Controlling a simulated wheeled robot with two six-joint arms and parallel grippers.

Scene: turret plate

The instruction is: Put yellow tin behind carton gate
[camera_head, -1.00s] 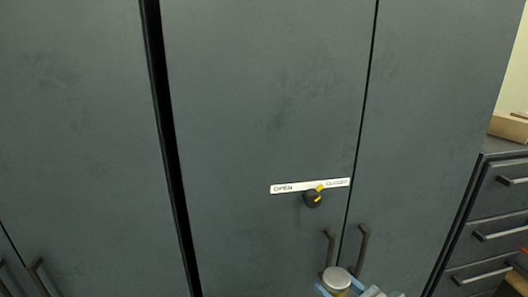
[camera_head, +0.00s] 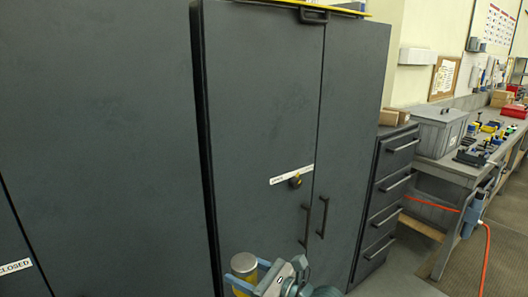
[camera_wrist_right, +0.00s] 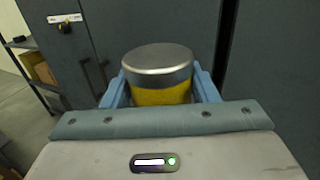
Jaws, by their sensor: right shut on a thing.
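The yellow tin (camera_head: 244,270) with a grey metal lid is at the bottom of the head view, in front of the dark cabinet. My right gripper (camera_head: 256,276) is shut on it, with blue fingers on either side. In the right wrist view the tin (camera_wrist_right: 158,75) sits upright between the fingers of the gripper (camera_wrist_right: 160,90), its lid towards the top. I see no carton gate in these frames. My left gripper is not in view.
A tall dark cabinet (camera_head: 265,110) with shut doors, a knob (camera_head: 295,181) and handles fills the middle. A drawer unit (camera_head: 388,190) stands to its right. Beyond are a grey lidded bin (camera_head: 440,130) and a workbench (camera_head: 462,172) with many small items. Open floor shows at lower right.

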